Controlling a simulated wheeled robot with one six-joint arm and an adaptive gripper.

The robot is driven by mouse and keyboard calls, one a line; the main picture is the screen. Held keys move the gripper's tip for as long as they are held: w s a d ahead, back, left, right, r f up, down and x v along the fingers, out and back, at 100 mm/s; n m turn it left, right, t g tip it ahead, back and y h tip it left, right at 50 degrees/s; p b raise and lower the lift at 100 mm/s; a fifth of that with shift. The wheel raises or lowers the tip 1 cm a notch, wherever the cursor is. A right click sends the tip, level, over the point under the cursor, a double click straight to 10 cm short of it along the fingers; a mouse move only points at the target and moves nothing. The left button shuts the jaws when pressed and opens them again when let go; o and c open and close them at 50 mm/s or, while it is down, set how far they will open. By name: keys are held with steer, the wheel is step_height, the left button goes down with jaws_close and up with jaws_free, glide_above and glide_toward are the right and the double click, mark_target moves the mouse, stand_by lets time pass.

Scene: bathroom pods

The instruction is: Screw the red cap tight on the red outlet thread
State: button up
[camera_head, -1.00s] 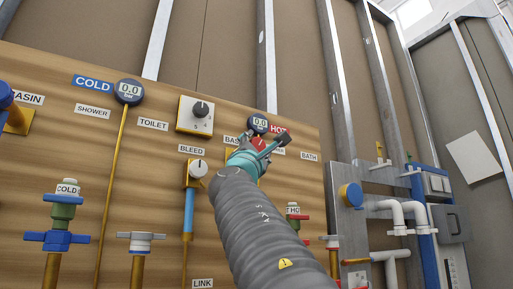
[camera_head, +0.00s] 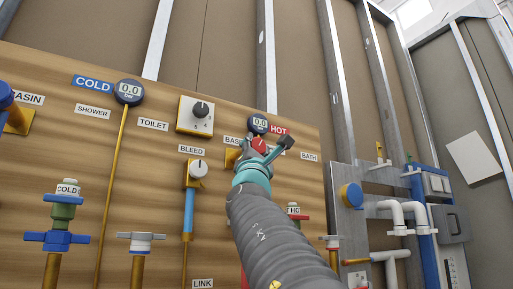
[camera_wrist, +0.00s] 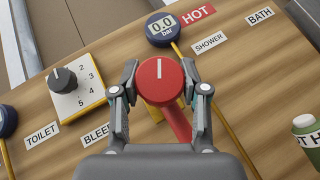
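The red cap (camera_wrist: 160,82) is round with a white line on its face, and it sits between my two fingertips in the wrist view. In the head view it shows as a red patch (camera_head: 259,146) below the HOT gauge. My gripper (camera_wrist: 160,78) has one finger against each side of the cap and looks shut on it. It also shows in the head view (camera_head: 260,149), up against the board. A red outlet pipe (camera_wrist: 177,122) runs down from behind the cap, with part of a yellow plate beside it. The thread is hidden behind the cap.
A round gauge (camera_wrist: 162,28) reading 0.0 bar is just above the cap. A numbered dial (camera_wrist: 64,79) is to the left.

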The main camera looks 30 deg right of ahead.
jaws_close()
steer(key=shift+r+p, duration=0.1)
steer(key=shift+p, duration=0.25)
steer(key=shift+r+m+g+h+p, duration=0.1)
steer(key=shift+m+g+h+p, duration=0.5)
steer(key=shift+m+g+p, duration=0.8)
steer(key=shift+m+g+h+p, duration=0.7)
steer(key=shift+m+p, duration=0.5)
steer(key=shift+p, duration=0.45)
steer(key=shift+f+m+g+p, duration=0.2)
steer(key=shift+m+g+p, duration=0.1)
steer(key=shift+g, duration=0.3)
steer(key=shift+r+m+g+p, duration=0.15)
steer(key=shift+m+g+p, duration=0.25)
steer(key=shift+p, duration=0.45)
steer(key=shift+m+g+p, duration=1.1)
steer(key=shift+m+p, duration=0.1)
steer(key=shift+p, duration=0.55)
steer(key=shift+m+g+p, duration=0.3)
steer(key=shift+m+g+y+p, duration=0.3)
steer(key=shift+m+g+p, duration=0.1)
steer(key=shift+p, duration=0.5)
